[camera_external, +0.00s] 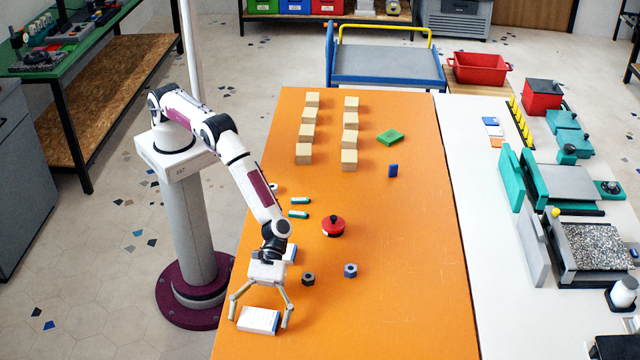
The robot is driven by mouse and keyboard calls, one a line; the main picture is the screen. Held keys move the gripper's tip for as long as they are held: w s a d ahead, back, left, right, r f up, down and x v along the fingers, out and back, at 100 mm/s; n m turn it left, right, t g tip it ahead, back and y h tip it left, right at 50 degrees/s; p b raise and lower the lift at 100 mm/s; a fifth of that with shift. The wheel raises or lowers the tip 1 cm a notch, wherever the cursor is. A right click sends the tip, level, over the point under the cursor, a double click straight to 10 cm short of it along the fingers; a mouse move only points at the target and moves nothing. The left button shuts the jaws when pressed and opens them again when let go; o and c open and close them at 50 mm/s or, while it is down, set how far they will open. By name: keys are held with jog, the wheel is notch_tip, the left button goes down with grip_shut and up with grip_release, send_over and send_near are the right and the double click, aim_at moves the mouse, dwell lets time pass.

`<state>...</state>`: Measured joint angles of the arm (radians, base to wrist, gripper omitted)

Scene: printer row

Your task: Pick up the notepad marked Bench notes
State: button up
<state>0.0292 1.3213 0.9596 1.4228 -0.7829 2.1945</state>
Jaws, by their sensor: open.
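A white notepad (258,320) with a blue edge lies on the orange table near its front left edge. A second white and blue item (290,253), perhaps another pad, lies farther back, partly hidden by my wrist. No lettering is readable on either, so I cannot tell which is marked Bench notes. My gripper (260,319) points down with its fingers spread wide, one on the left and one on the right of the front notepad. Nothing is held. I cannot tell whether the fingertips touch the table.
Two dark hex nuts (308,279) (350,270) and a red round container (333,226) are to the right. Wooden blocks (349,138) stand in two columns farther back. The table's front right is clear.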

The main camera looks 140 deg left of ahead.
aim_at(258, 320)
jog(key=shift+c, duration=0.2)
jog(key=c, duration=1.3)
jog(key=shift+r, duration=0.15)
notch_tip(258, 320, up, 10)
